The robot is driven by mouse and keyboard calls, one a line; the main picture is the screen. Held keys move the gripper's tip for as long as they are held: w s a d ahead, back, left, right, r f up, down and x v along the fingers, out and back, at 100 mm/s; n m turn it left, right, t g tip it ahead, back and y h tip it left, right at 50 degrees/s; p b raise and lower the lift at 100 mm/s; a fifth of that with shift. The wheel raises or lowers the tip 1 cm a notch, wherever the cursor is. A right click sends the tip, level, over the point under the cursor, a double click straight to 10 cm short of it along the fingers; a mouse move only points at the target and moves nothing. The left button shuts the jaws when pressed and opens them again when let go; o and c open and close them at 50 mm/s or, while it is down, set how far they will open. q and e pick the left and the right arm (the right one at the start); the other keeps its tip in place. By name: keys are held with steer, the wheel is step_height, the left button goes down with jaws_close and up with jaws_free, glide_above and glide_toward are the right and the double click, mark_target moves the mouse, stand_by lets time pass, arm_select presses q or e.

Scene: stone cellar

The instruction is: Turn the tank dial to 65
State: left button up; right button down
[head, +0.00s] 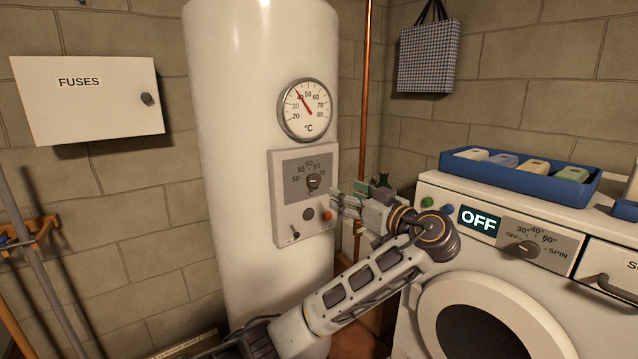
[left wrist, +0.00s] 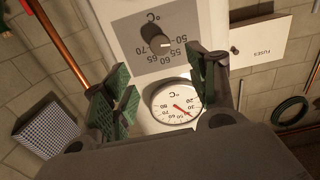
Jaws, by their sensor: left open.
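The tank dial (head: 313,182) is a dark knob on the grey panel of the white tank (head: 230,120). Its scale runs from 50 to 70 °C. The left wrist view shows the dial (left wrist: 155,38) upside down, beyond the fingers. My left gripper (head: 336,203) is open and empty, a little right of and below the dial in the head view and apart from it. Its green-padded fingers (left wrist: 162,82) stand wide apart in the left wrist view. My right gripper is not in view.
A round gauge (head: 306,110) above the dial has its red needle near 40. A lever (head: 294,233) and orange button (head: 327,215) sit below. A copper pipe (head: 367,80) runs behind. A washing machine (head: 500,270) showing OFF stands right, a fuse box (head: 90,110) left.

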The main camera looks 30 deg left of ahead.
mark_target(316, 180)
arm_select(q)
steer(key=x, duration=1.1)
steer(key=shift+a+b, duration=0.15)
steer(key=shift+b, duration=0.2)
steer(key=shift+w+a, duration=0.2)
steer(key=shift+a, duration=0.35)
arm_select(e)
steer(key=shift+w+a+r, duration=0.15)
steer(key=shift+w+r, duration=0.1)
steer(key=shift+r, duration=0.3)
arm_select(q)
steer(key=c, duration=1)
